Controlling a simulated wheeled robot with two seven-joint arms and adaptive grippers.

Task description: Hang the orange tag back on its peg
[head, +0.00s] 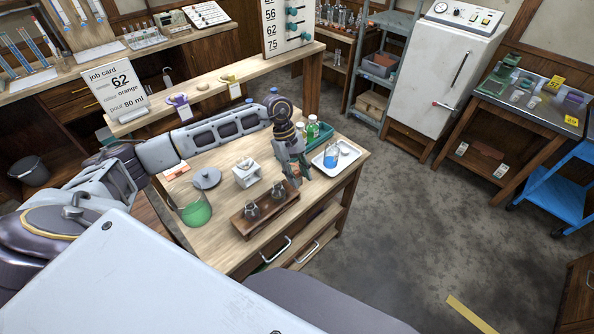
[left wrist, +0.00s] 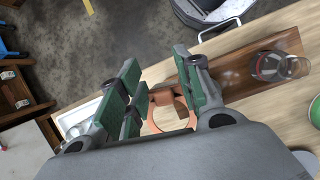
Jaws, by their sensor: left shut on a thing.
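My left gripper (head: 294,176) points down over the right part of the wooden bench, just behind the small flask rack. It is shut on the orange tag (left wrist: 164,97), seen in the left wrist view as an orange piece with an open ring between the green finger pads. In the head view the fingers mostly hide the tag. A purple tag (head: 177,100) and a yellow tag (head: 229,79) are on the raised wooden rail (head: 150,112) at the back. A pale knob (head: 203,87), possibly a peg, shows between them. My right gripper is not in view.
A white tray (head: 349,151) with a blue-filled beaker (head: 331,157) stands right of the gripper. A job card (head: 117,90) stands at the rail's left.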

